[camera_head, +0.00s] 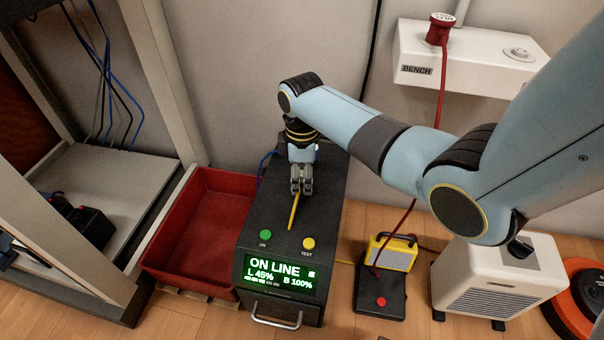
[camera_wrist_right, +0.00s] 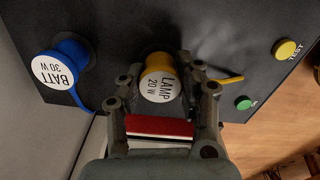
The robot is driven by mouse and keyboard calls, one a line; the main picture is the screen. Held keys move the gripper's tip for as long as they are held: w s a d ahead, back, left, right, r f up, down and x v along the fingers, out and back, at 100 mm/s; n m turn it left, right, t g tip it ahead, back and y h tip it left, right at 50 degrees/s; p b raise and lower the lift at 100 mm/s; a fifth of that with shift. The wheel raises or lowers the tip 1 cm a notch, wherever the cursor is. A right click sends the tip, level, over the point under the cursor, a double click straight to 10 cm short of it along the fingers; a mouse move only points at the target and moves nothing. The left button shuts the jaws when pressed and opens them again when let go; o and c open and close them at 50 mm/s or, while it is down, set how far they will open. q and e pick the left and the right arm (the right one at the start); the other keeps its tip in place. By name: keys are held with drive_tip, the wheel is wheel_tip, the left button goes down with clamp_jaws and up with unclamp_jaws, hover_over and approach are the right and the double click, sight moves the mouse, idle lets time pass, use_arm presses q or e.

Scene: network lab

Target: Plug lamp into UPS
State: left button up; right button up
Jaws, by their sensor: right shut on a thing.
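The UPS (camera_head: 255,235) is a black box on the floor, its green display reading ON LINE, L 45%, B 100%. My right gripper (camera_head: 301,188) points down at its top panel and is shut on the yellow lamp plug (camera_wrist_right: 160,80), labelled LAMP 20 W. The plug is between the fingers in the right wrist view, close over the panel; its socket is hidden, so I cannot tell whether it is seated. Its yellow cord (camera_head: 293,212) lies toward the UPS front. A yellow lamp (camera_head: 398,254) stands to the right of the UPS. My left gripper is out of view.
A blue plug labelled BATT 30 W (camera_wrist_right: 68,70) stands beside the lamp plug. A red bin (camera_head: 205,190) is left of the UPS. A black box with a red button (camera_head: 390,290) and a white heater (camera_head: 487,292) are right. A red plug (camera_head: 440,30) sits on the BENCH outlet (camera_head: 470,55).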

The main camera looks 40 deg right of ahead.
drive_tip(key=shift+f, duration=0.1)
drive_tip(key=o, duration=1.1)
drive_tip(key=shift+o, duration=0.2)
wheel_tip(320, 180, up, 12)
